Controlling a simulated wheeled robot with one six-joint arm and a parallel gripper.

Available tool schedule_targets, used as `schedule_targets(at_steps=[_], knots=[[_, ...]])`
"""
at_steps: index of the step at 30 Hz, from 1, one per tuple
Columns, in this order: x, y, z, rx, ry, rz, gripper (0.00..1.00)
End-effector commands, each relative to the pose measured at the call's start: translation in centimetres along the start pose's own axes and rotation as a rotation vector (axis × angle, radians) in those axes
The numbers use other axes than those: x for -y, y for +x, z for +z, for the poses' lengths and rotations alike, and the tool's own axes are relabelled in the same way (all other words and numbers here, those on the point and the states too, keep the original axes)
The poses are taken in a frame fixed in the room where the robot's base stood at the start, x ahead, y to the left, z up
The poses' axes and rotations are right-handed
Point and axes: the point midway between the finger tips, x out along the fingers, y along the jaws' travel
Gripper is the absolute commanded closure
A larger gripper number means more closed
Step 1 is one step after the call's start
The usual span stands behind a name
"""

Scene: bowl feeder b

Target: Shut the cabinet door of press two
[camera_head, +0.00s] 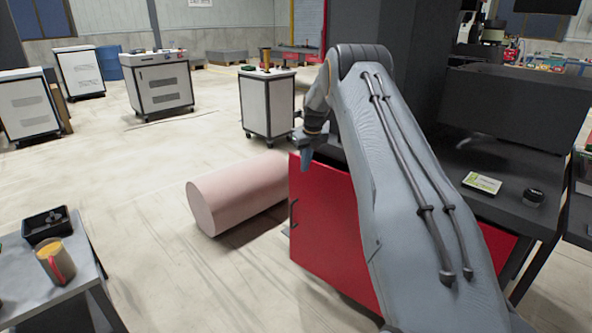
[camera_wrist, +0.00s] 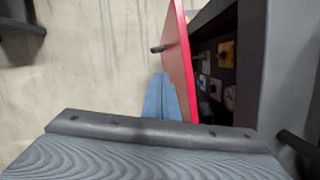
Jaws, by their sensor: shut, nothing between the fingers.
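The red cabinet door (camera_head: 325,235) stands open below the dark bench, partly hidden by my arm. Its dark handle (camera_head: 294,213) is on the outer face near the left edge. In the wrist view the door (camera_wrist: 178,50) shows nearly edge-on, with the handle (camera_wrist: 158,49) sticking out to the left and the open cabinet interior (camera_wrist: 215,75) to its right. My gripper (camera_head: 306,158) is at the door's upper left edge. Its blue fingers (camera_wrist: 163,92) are together and empty, on the handle side of the door, very close to it; I cannot tell whether they touch.
A pink cylinder (camera_head: 240,193) lies on the floor left of the door. A white wheeled cabinet (camera_head: 267,105) stands behind. Open floor lies between the table and the cylinder.

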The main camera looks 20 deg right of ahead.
Motion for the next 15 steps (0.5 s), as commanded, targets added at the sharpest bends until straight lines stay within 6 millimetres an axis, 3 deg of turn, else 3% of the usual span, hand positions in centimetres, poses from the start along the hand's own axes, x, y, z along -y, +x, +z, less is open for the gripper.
schedule_targets(at_steps=[5, 15], knots=[[0.92, 0.00, -0.11, 0.000, 0.015, -0.005, 1.00], [0.68, -0.03, 0.02, 0.000, 0.015, -0.004, 1.00]])
